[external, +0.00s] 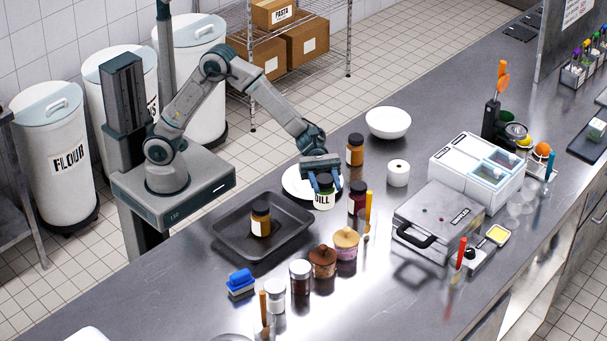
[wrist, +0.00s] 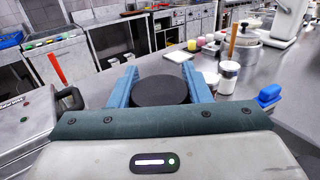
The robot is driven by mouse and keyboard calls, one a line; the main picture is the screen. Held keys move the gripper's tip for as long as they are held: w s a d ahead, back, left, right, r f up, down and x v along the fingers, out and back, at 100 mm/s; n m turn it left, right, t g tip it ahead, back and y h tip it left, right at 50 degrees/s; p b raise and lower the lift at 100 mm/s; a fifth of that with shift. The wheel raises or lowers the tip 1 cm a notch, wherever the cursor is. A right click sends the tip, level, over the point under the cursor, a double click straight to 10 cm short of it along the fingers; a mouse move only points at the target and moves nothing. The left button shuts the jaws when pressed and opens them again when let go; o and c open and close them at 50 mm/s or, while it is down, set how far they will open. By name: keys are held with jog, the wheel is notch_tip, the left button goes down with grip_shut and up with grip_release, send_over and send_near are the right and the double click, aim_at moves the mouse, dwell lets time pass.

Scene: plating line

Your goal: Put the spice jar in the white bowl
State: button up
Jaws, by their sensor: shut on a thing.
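My gripper (external: 324,178) is shut on a spice jar (external: 324,198) with a dark lid and a white label reading DILL. In the wrist view the round black lid (wrist: 160,91) sits between my two blue fingers. The jar looks upright and overlaps the right part of a white plate (external: 292,183); I cannot tell whether it is lifted or touching a surface. The white bowl (external: 388,121) stands farther back along the counter, up and right of my gripper, and looks empty. The bowl does not show in the wrist view.
A dark-red jar (external: 357,197) is close on the right. A black tray (external: 232,245) holds another jar (external: 261,219). A grill press (external: 438,215) stands further right.

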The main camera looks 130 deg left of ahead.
jog(key=s+a+n+t+y+b, duration=0.3)
jog(key=a+n+y, duration=0.45)
jog(key=a, duration=1.45)
jog(key=s+a+r+n+g+y+b, duration=0.1)
jog(key=s+a+n+y, duration=0.1)
jog(key=s+a+y, duration=0.35)
jog(key=s+a+r+n+y+b, duration=0.1)
jog(key=s+a+y, duration=0.15)
jog(key=a, duration=0.65)
jog(key=s+a+r+n+g+y+b, duration=0.1)
jog(key=s+a+n+y, duration=0.15)
jog(key=s+a, duration=0.35)
jog(key=s+a+f+p, duration=0.2)
jog(key=s+a+f, duration=0.1)
jog(key=a+f, duration=0.7)
jog(key=shift+a+f+y+p, duration=0.3)
jog(key=shift+a+y, duration=0.1)
jog(key=shift+a, duration=0.55)
jog(key=shift+s, duration=0.1)
jog(key=shift+f+b, duration=0.35)
jog(key=shift+b, duration=0.1)
jog(key=shift+f+b, duration=0.3)
jog(key=shift+b, duration=0.05)
